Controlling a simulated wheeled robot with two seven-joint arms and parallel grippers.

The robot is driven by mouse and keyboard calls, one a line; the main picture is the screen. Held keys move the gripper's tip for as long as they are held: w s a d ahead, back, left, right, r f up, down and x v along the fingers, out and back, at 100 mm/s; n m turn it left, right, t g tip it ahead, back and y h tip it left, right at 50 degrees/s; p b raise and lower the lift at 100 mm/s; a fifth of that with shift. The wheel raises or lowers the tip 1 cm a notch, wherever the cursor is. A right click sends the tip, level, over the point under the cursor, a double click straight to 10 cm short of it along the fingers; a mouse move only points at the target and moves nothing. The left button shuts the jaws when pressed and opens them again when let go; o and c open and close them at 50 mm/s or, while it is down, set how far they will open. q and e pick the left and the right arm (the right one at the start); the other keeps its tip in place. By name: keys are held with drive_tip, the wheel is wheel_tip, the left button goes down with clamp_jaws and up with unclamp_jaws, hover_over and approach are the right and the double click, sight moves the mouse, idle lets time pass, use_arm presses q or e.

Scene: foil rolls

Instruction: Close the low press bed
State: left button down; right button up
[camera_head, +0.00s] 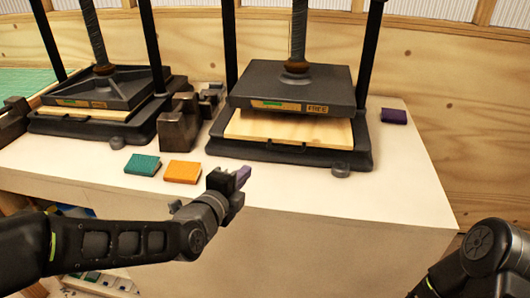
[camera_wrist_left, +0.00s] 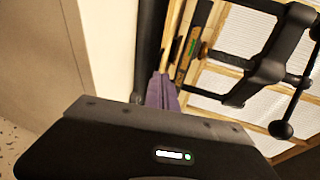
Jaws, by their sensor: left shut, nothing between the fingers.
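Two black screw presses stand on the white table. The right press has a dark upper plate (camera_head: 290,88) with a label reading FREE, raised above a light wooden bed board (camera_head: 290,128) in a black base frame. A gap shows between plate and board. The left press has a dark plate (camera_head: 105,88) close above its wooden board (camera_head: 85,113). I cannot tell which bed is the low one. My left gripper (camera_head: 241,177) has purple fingers, shut and empty, at the table's front edge before the right press; the fingers also show in the left wrist view (camera_wrist_left: 162,92). They appear apart from the press.
Teal (camera_head: 142,164) and orange (camera_head: 183,172) blocks lie left of my left gripper. A purple block (camera_head: 394,116) lies right of the right press. Dark metal blocks (camera_head: 180,122) stand between the presses. The front right tabletop (camera_head: 400,180) is clear.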

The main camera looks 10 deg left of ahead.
use_arm(q)
approach(269, 148)
drive_tip(key=x, duration=0.5)
drive_tip(key=shift+w+b, duration=0.2)
drive_tip(key=shift+b, duration=0.15)
drive_tip(key=shift+x, duration=0.8)
use_arm(e)
drive_tip(key=shift+f, duration=0.3)
